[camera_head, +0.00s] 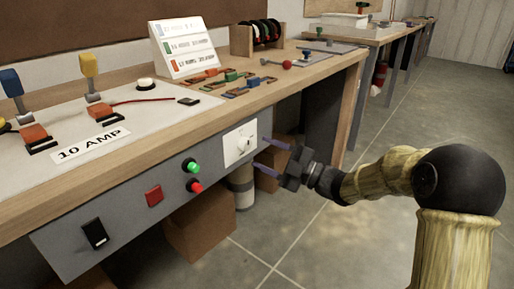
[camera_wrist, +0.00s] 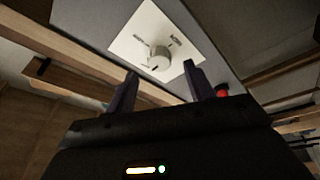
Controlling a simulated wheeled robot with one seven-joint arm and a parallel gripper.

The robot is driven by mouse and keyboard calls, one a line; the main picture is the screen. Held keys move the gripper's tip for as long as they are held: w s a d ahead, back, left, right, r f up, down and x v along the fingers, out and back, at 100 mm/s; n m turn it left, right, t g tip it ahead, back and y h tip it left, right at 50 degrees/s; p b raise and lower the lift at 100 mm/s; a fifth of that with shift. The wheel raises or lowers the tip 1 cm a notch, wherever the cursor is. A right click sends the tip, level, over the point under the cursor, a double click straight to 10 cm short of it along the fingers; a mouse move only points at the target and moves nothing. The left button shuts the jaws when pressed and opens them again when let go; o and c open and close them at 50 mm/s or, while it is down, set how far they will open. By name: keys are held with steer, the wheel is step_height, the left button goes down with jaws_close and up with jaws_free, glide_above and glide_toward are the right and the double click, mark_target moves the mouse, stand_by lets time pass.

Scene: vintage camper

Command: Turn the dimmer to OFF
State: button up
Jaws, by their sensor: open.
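The dimmer (camera_head: 241,144) is a round white knob on a square white plate, set in the grey front panel under the bench top. In the wrist view the dimmer knob (camera_wrist: 159,58) shows ahead, between the fingers and beyond their tips, with a dark pointer mark. Small lettering stands on the plate, too blurred to read. My gripper (camera_head: 262,152) is open and empty, just right of the plate, its fingers pointing at it. In the wrist view my gripper (camera_wrist: 160,72) has its two fingers apart, and neither visibly touches the knob.
A green button (camera_head: 194,167), a red button (camera_head: 195,187), a red square switch (camera_head: 153,195) and a black rocker switch (camera_head: 95,235) sit left on the same panel. Cardboard boxes (camera_head: 200,225) and a cylinder (camera_head: 241,187) stand below. The floor at right is open.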

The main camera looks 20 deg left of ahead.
steer(key=p+v, duration=0.2)
steer(key=v, duration=1.1)
steer(key=shift+d+p, duration=0.25)
steer(key=shift+p, duration=0.15)
steer(key=w+d+f+m+t+h+p, duration=0.1)
steer(key=w+d+m+t+h+p, duration=0.1)
steer(key=w+m+t+h, duration=0.45)
steer(key=s+d+f+m+t+h+p, duration=0.1)
steer(key=s+d+f+m+h, duration=0.2)
steer(key=d+m+h, duration=0.65)
steer(key=s+d+f+m+g+h+p, duration=0.15)
steer(key=s+d+m+g, duration=0.35)
steer(key=s, duration=0.6)
steer(key=s+f+m+g+h+p, duration=0.1)
steer(key=s+f+m+g+h, duration=0.15)
steer(key=s+m, duration=0.65)
step_height(320, 180, up, 38)
steer(key=s+n+p, duration=0.1)
steer(key=n+p, duration=0.1)
steer(key=p, duration=3.6)
steer(key=shift+s+r+g, duration=0.25)
steer(key=shift+s+g, duration=0.05)
